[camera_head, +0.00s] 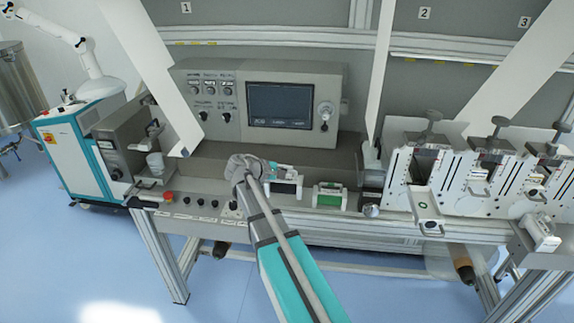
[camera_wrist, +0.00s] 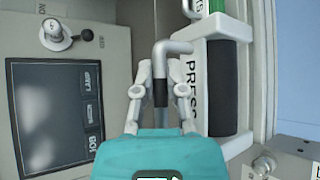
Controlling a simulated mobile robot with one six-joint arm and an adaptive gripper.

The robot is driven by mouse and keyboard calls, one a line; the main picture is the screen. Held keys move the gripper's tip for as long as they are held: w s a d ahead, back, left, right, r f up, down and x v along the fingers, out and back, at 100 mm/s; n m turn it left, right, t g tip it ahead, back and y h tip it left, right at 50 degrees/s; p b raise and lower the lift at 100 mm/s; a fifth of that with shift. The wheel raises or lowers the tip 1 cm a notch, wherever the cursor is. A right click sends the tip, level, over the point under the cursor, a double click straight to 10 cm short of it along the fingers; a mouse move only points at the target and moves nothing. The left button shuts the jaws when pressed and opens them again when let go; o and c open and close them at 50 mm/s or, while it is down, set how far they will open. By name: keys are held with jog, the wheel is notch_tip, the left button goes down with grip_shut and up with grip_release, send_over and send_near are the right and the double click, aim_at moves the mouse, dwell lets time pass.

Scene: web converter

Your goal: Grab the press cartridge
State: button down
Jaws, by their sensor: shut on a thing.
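The press cartridge (camera_wrist: 222,95) has a white body lettered "PRESS" and a black roller. It lies right of my gripper (camera_wrist: 160,72) in the wrist view. Its bent grey metal handle (camera_wrist: 174,47) passes between my fingers, which are shut on it. In the head view the cartridge (camera_head: 286,188) sits at the bench front, below the control panel. My gripper (camera_head: 282,169) is just behind its top there, and my wrist partly covers the area to its left.
A similar green cartridge (camera_head: 329,196) stands just right of the press cartridge. A control panel with a screen (camera_head: 280,105) rises behind. White slotted stations (camera_head: 470,180) fill the right side. A white web sheet (camera_head: 160,75) hangs at left.

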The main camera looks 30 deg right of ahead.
jog(key=s+a+r+p, duration=0.2)
jog(key=s+r, duration=0.1)
jog(key=s, duration=0.3)
